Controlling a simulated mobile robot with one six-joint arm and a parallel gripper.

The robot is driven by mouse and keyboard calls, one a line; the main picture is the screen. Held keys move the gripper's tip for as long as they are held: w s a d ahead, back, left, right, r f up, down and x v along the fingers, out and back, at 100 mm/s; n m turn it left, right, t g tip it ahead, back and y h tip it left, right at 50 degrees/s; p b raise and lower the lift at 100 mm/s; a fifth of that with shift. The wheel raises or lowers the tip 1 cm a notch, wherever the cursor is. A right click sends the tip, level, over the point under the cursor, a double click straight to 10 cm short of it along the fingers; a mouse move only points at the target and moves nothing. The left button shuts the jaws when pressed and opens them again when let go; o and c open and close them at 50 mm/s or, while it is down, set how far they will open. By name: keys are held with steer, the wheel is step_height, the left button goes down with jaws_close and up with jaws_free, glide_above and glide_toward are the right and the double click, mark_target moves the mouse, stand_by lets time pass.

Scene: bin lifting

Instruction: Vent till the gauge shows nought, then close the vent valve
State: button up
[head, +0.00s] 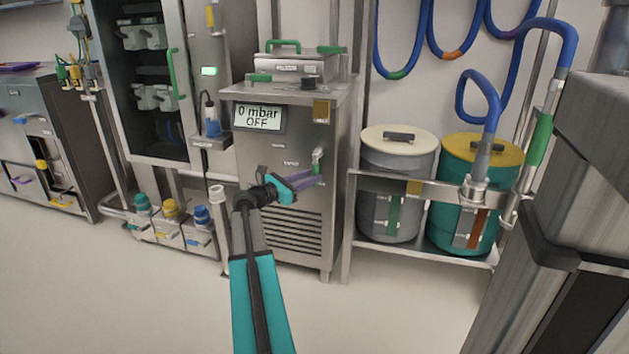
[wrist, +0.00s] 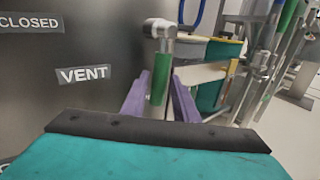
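The gauge display (head: 257,118) on the steel cabinet reads "0 mbar" and "OFF". The vent valve (head: 317,158) is on the cabinet's front, below the display and to its right. In the wrist view its green handle (wrist: 160,79) hangs straight down from a metal pivot, to the right of the VENT label (wrist: 83,74). A CLOSED label (wrist: 30,22) is at the upper left, away from the handle. My gripper (head: 317,176) has its purple fingers (wrist: 160,88) on either side of the handle and looks shut on it. The finger contact faces are hidden.
A rack (head: 420,188) with a grey drum (head: 398,205) and a teal drum (head: 455,207) stands right of the cabinet. Small bottles (head: 172,222) with coloured caps stand at its left foot. The floor (head: 140,310) in front is clear.

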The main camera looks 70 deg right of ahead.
steer(key=shift+b+x, duration=0.3)
steer(key=shift+x, duration=1)
jaws_close()
steer(key=shift+s+a, duration=0.1)
steer(key=shift+a, duration=0.2)
steer(key=shift+d, duration=0.2)
